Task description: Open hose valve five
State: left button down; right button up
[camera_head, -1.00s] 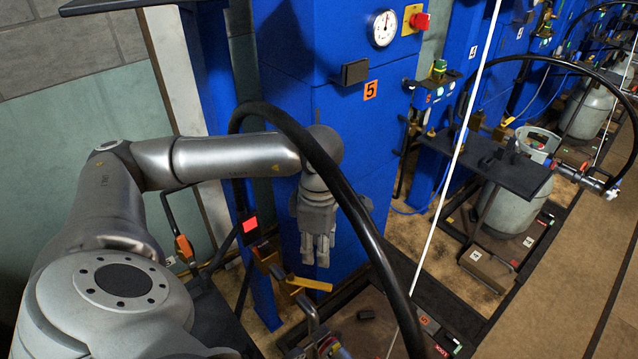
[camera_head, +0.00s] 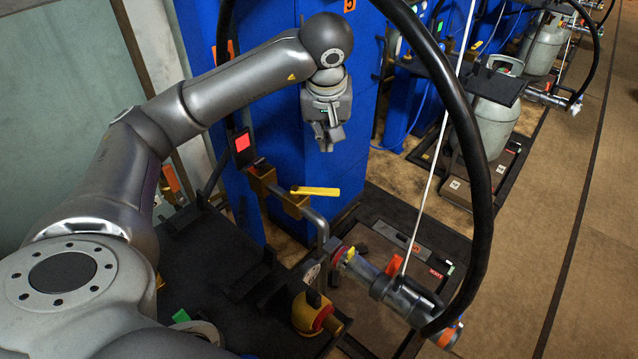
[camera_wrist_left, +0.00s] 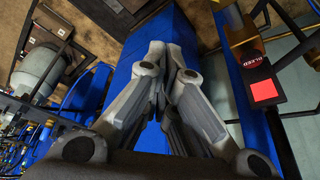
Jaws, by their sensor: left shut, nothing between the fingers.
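A yellow lever (camera_head: 316,191) sits on a brass valve (camera_head: 262,182) in front of the blue station column. A partly cut-off orange number plate (camera_head: 349,5) is at the top of the head view. A black hose (camera_head: 468,130) arches down to a clear fitting (camera_head: 400,298) with an orange-red lever (camera_head: 395,265). My left gripper (camera_head: 328,148) appears above the yellow lever in the picture, apart from it, with fingers pointing down. Its fingers are shut and empty in the left wrist view (camera_wrist_left: 170,60). My right gripper is not in view.
The blue column (camera_head: 350,130) stands right behind my left gripper. A red square display (camera_head: 242,142) is left of it. A white line (camera_head: 440,150) crosses the head view. Grey cylinders (camera_head: 497,110) stand on scales farther right. Open floor (camera_head: 580,220) lies at right.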

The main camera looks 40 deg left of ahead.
aim_at(315, 191)
pick_arm(q)
notch_tip(315, 191, down, 10)
jog(key=b, duration=0.1)
jog(key=shift+s+d+r+m, duration=0.15)
jog(key=shift+d+r+m, duration=0.05)
jog(key=shift+r+m, duration=0.1)
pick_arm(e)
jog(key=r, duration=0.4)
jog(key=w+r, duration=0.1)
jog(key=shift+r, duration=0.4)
pick_arm(q)
jog(key=shift+f+b, duration=0.1)
jog(key=shift+b, duration=0.2)
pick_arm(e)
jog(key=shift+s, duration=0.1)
